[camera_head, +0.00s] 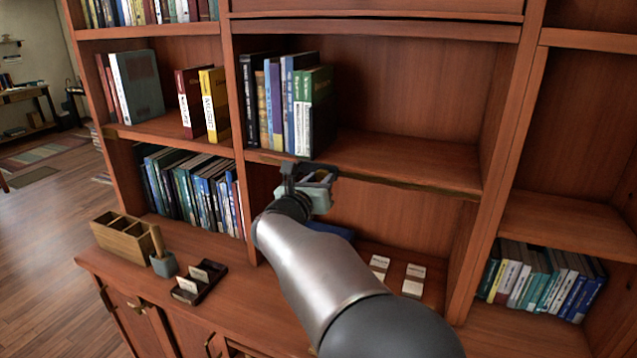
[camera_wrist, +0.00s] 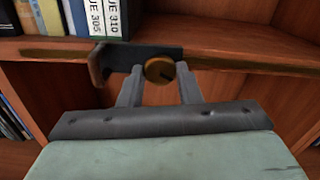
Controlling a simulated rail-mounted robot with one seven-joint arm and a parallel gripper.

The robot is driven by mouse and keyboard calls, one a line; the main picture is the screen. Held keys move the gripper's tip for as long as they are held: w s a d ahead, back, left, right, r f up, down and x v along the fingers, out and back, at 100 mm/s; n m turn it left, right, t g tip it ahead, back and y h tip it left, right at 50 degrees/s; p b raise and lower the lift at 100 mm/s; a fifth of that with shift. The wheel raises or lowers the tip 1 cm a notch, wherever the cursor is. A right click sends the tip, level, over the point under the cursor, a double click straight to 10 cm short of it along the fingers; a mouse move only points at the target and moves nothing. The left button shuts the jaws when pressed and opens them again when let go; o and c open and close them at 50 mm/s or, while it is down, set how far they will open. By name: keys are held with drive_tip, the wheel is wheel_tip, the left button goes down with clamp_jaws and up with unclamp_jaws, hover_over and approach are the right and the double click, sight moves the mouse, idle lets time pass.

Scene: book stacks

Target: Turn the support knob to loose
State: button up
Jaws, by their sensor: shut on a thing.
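The support knob (camera_wrist: 159,69) is a round, brass-coloured knob with a dark mark on its face. It sits on a dark bracket (camera_wrist: 118,54) at the shelf's front edge, below the upright books. My gripper (camera_wrist: 160,80) has one finger on each side of the knob and is shut on it. In the head view my gripper (camera_head: 308,178) is at the same shelf edge. The knob itself is hidden there. I cannot tell from the mark which setting the knob is at.
Upright books (camera_head: 274,100) stand on the shelf (camera_head: 400,166) above my gripper, with free shelf to their right. Below are white card stacks (camera_head: 413,279), a wooden organiser (camera_head: 122,237), a grey cup (camera_head: 163,264) and a dark card tray (camera_head: 199,281) on the counter.

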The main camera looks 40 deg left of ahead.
drive_tip(key=shift+f+n+b, duration=0.15)
drive_tip(key=shift+n+b, duration=0.5)
drive_tip(key=shift+n, duration=0.25)
drive_tip(key=n+b, duration=0.1)
drive_tip(key=n, duration=0.1)
drive_tip(key=shift+n, duration=0.4)
drive_tip(key=n, duration=0.5)
drive_tip(key=shift+r, duration=0.25)
drive_tip(key=n+p, duration=0.2)
drive_tip(key=n, duration=0.4)
drive_tip(key=n+p, duration=0.2)
drive_tip(key=n, duration=0.2)
drive_tip(key=shift+n, duration=0.4)
drive_tip(key=o, duration=1)
